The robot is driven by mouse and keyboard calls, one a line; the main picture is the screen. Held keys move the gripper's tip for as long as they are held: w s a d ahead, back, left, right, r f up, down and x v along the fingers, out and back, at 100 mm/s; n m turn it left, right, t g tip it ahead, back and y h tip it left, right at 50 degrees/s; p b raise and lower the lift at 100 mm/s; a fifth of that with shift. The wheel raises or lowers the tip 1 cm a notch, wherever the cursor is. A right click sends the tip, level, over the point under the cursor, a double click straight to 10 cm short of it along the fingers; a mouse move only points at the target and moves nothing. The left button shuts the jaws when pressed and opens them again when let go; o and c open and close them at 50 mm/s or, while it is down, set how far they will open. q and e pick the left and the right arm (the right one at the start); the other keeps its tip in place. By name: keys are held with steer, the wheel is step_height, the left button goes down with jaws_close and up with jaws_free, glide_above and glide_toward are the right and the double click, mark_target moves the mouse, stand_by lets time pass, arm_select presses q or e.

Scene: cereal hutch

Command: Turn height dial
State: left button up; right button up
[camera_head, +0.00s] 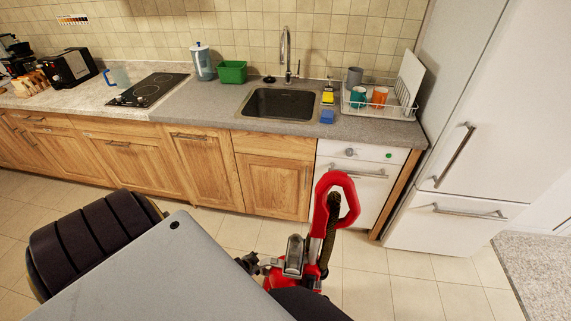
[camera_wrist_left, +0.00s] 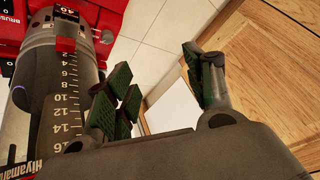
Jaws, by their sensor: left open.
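A red upright vacuum cleaner (camera_head: 292,262) with a red loop handle stands on the tiled floor in front of the counter. In the left wrist view its red body (camera_wrist_left: 95,14) and grey cylinder with a number scale (camera_wrist_left: 62,95) fill the left side. A small dark knob (camera_wrist_left: 106,37) sits beside the cylinder; I cannot tell whether it is the height dial. My left gripper (camera_head: 254,262) is beside the vacuum's left side. In the left wrist view the left gripper (camera_wrist_left: 165,82) has its green-padded fingers apart, with nothing between them. My right gripper does not show.
Wooden cabinets (camera_head: 205,172) and a white dishwasher (camera_head: 357,178) stand behind the vacuum. A tall white fridge (camera_head: 465,130) is at the right. The tiled floor (camera_head: 405,285) right of the vacuum is clear.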

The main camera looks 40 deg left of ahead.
arm_select(q)
steer(key=w+d+m+t+h+b, duration=0.35)
steer(key=w+m+h+b, duration=0.2)
steer(key=w+b, duration=0.95)
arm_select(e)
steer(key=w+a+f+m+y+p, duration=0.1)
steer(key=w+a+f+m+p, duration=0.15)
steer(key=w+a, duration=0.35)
arm_select(q)
steer(key=d+f+m+g+h+b, duration=0.3)
steer(key=d+f+m+g+b, duration=0.25)
steer(key=f+b, duration=0.65)
steer(key=s+a+f+m+g+y+b, duration=0.1)
steer(key=s+a+f+g+y+b, duration=0.1)
steer(key=s+a+f+g+b, duration=0.2)
steer(key=shift+s+a+m+b, duration=0.3)
steer(key=shift+s+a+b, duration=0.1)
steer(key=shift+b, duration=1.5)
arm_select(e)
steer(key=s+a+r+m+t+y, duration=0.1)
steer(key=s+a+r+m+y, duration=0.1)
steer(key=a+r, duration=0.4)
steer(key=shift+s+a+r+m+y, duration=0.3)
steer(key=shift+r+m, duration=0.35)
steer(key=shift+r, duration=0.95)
arm_select(q)
steer(key=shift+w, duration=0.1)
steer(key=shift+f, duration=0.1)
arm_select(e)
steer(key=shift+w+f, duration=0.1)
